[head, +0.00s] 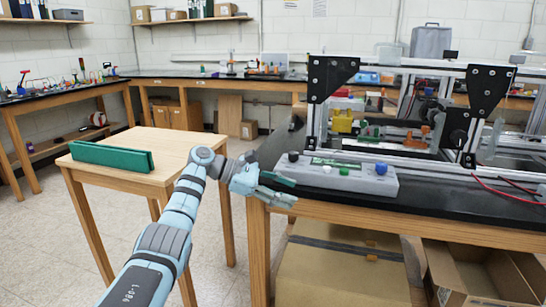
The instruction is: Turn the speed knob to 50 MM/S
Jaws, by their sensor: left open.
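A light grey control box (350,180) lies on the black bench top near its left front corner. It carries a black knob (293,156) at its left end, a white control (327,169), a green control (344,171) and a blue knob (381,168), with a dark green strip behind them. Labels are too small to read, so I cannot tell which is the speed knob or its setting. My left gripper (290,191) is open and empty at the box's left front, below the black knob. My right gripper is not in view.
An aluminium extrusion frame (396,63) with black corner plates (331,77) stands on the black bench (440,195) behind the box. Red wires (508,190) lie at right. A wooden table (130,168) with a green block (112,157) stands left. Cardboard boxes (465,270) are under the bench.

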